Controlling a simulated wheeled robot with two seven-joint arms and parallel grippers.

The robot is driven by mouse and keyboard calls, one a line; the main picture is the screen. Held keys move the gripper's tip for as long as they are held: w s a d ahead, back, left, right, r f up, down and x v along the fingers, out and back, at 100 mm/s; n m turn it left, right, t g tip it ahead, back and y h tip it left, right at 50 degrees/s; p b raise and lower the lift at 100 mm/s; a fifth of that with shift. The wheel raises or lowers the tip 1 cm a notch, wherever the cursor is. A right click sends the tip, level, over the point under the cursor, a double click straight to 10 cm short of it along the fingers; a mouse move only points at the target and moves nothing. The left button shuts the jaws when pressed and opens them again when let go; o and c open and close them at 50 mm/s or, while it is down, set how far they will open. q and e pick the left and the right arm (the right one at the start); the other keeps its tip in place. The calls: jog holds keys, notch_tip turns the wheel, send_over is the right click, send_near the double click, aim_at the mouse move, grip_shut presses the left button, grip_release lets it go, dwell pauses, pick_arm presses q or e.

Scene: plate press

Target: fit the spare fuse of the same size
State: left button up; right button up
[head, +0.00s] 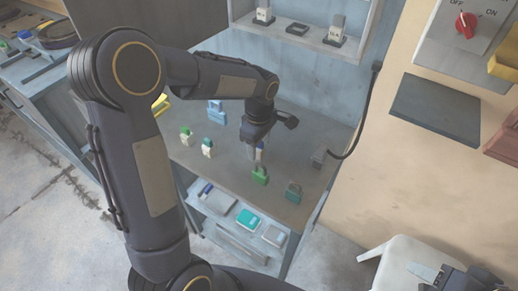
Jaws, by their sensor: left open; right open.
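My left gripper (261,146) is open, low over the grey bench. A small pale fuse-like piece (259,154) is at its fingertips; I cannot tell whether it is between them or behind. A white piece with a green top (186,137) and one with a teal top (207,148) stand on the bench to the left. A blue block (216,112) stands behind them. The open cabinet holds two upright pale fuses in dark bases, left (264,15) and right (335,35), with a low dark base (298,29) between. My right gripper (424,272) is at the bottom right, partly cut off, and empty.
A switch panel with a red knob (466,25) is at upper right. A white stool (398,252) stands below.

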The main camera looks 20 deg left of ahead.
pick_arm(q)
jog(key=shift+f, duration=0.2)
jog(key=c, duration=1.1)
jog(key=shift+c, duration=0.2)
jog(key=shift+r, duration=0.1)
grip_shut()
jog(key=shift+r, duration=0.55)
jog(key=s+d+r, duration=0.2)
jog(key=s+r, duration=0.9)
jog(key=s, duration=0.3)
jog(key=shift+r+b, duration=0.35)
jog(key=shift+b, duration=0.1)
